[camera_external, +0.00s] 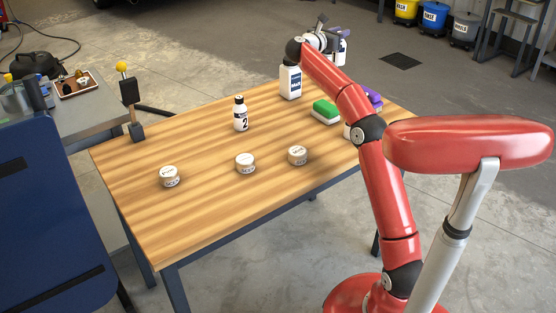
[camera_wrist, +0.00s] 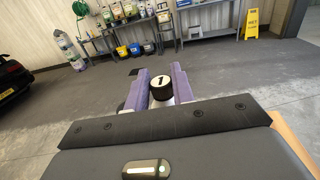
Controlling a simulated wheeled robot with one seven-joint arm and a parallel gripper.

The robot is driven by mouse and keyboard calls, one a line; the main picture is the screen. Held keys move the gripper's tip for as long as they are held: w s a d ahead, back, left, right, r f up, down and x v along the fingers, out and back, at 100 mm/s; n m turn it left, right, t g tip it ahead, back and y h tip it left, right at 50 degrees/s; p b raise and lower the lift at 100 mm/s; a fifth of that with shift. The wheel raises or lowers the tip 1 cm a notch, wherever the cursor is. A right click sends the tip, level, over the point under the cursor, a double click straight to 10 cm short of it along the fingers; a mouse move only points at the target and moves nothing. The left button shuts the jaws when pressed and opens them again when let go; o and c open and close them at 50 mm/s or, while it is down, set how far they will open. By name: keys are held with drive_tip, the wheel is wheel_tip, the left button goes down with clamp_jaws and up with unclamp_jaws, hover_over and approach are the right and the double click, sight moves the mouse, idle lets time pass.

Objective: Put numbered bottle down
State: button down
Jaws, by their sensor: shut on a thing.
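My gripper (camera_external: 341,36) is at the far end of the wooden table (camera_external: 205,205), with its purple fingers shut on a bottle (camera_external: 341,55). In the wrist view the fingers (camera_wrist: 160,82) stand on both sides of this bottle, whose black cap (camera_wrist: 160,78) carries a white "1". The bottle's lower part is mostly hidden, and I cannot tell whether its base touches the table. A white bottle with a black cap and a "2" (camera_external: 240,117) stands upright near the table's middle.
A larger white bottle (camera_external: 290,84) stands just left of my gripper. A green sponge (camera_external: 325,112) and a purple item (camera_external: 373,97) lie near my arm. Several round tins, including one at the left (camera_external: 169,177), stand along the front. The table's middle left is clear.

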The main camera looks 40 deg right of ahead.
wheel_tip(320, 180, down, 14)
drive_tip(key=b, duration=0.1)
drive_tip(key=shift+f+b, duration=0.3)
drive_tip(key=shift+b, duration=0.25)
drive_tip(key=c, duration=1.2)
unclamp_jaws()
drive_tip(key=shift+r, duration=0.15)
drive_tip(key=a, duration=0.4)
drive_tip(key=s+a+b, duration=0.1)
drive_tip(key=a, duration=0.7)
drive_tip(key=shift+s+b, duration=0.35)
drive_tip(key=shift+s, duration=0.05)
